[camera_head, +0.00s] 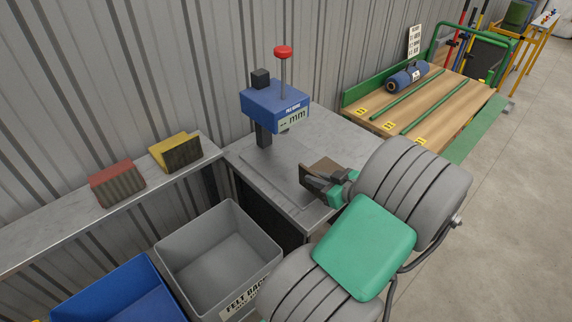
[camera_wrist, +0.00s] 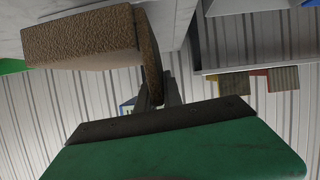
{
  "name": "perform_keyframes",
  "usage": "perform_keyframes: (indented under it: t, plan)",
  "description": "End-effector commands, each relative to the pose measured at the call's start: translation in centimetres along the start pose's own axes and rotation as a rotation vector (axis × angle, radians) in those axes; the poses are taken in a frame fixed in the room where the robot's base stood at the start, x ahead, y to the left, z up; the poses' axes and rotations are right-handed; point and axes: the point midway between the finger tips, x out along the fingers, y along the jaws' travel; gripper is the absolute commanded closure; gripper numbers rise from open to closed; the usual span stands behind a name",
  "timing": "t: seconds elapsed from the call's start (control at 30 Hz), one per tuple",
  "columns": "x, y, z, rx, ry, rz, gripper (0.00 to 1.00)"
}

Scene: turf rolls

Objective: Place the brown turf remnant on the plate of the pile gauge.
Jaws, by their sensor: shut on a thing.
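The brown turf remnant (camera_head: 325,167) is in my gripper (camera_head: 335,182), in front of and to the right of the pile gauge (camera_head: 275,104) in the head view. The gauge has a blue head, a red knob and a display reading "-- mm". Its flat grey plate (camera_head: 262,168) lies below the head, and no remnant shows on it. In the wrist view the remnant (camera_wrist: 85,38) extends left from my gripper (camera_wrist: 158,88), with a thin brown part between the fingers. The fingers are shut on it. Whether the remnant touches the bench is unclear.
Red (camera_head: 117,183) and yellow (camera_head: 177,152) remnants stand on a narrow shelf (camera_head: 60,222) at left. A grey bin (camera_head: 175,245) and a blue bin (camera_head: 125,290) sit below. A wooden bench (camera_head: 440,95) with a blue roll (camera_head: 407,77) is behind at right.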

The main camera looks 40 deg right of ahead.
Motion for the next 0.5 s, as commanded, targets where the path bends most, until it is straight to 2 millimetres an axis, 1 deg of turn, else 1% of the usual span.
perform_keyframes:
  t: [0.1,0.4,0.5]
  plan:
    - [2.7,-0.1,-1.6,-0.004,0.001,-0.008,1.0]
    - [11.4,0.3,-5.2,-0.003,0.0,-0.005,1.0]
    - [13.6,0.5,-6.1,-0.002,0.001,-0.002,1.0]
